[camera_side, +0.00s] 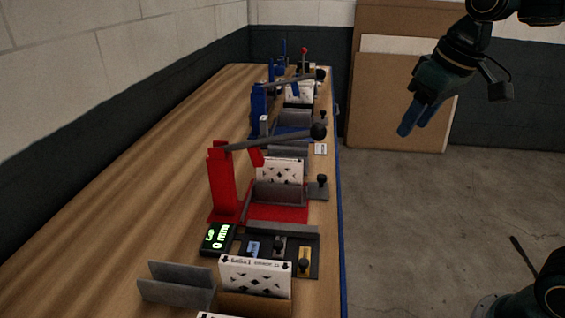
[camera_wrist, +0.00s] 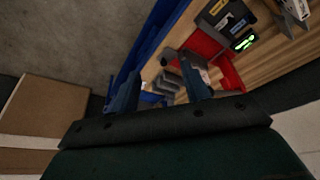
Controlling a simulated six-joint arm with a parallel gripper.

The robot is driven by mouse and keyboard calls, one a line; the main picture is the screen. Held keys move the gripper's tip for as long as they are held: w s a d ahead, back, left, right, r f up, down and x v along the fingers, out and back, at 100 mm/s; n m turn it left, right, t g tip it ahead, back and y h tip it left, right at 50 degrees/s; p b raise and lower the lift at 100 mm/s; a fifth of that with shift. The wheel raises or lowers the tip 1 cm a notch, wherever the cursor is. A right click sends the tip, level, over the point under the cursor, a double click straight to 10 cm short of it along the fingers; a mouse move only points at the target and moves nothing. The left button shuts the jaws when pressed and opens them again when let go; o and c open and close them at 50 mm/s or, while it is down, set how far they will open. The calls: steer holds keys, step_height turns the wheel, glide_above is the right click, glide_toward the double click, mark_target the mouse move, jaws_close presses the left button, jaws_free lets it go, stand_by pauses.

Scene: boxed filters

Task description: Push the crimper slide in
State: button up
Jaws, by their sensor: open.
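A red crimper (camera_side: 222,182) stands on the wooden bench, with a long lever ending in a black knob above it. A white patterned filter box (camera_side: 280,170) stands upright in its grey holder. A grey slide with a black knob (camera_side: 320,188) sticks out at its right side, toward the bench edge. A blue crimper (camera_side: 262,102) with a similar knobbed slide (camera_side: 322,118) stands farther back. My gripper (camera_side: 414,120) is open and empty, in the air right of the bench, apart from both slides. In the wrist view, my gripper (camera_wrist: 160,82) frames part of the bench and red base (camera_wrist: 205,42).
A black tray (camera_side: 312,262) with knobbed pieces and a green-lit display (camera_side: 217,238) sit in front of the red crimper. A grey holder (camera_side: 178,286) and a printed white box (camera_side: 255,276) are nearest. Boards (camera_side: 398,105) lean against the back wall. Air right of the bench is clear.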

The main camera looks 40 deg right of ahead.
stand_by(0.4)
steer(key=g, duration=0.4)
glide_above(322, 176)
step_height(322, 176, down, 10)
steer(key=shift+f, duration=0.2)
steer(key=shift+f, duration=0.15)
step_height(322, 176, down, 14)
steer(key=shift+r, duration=0.25)
stand_by(0.3)
jaws_close()
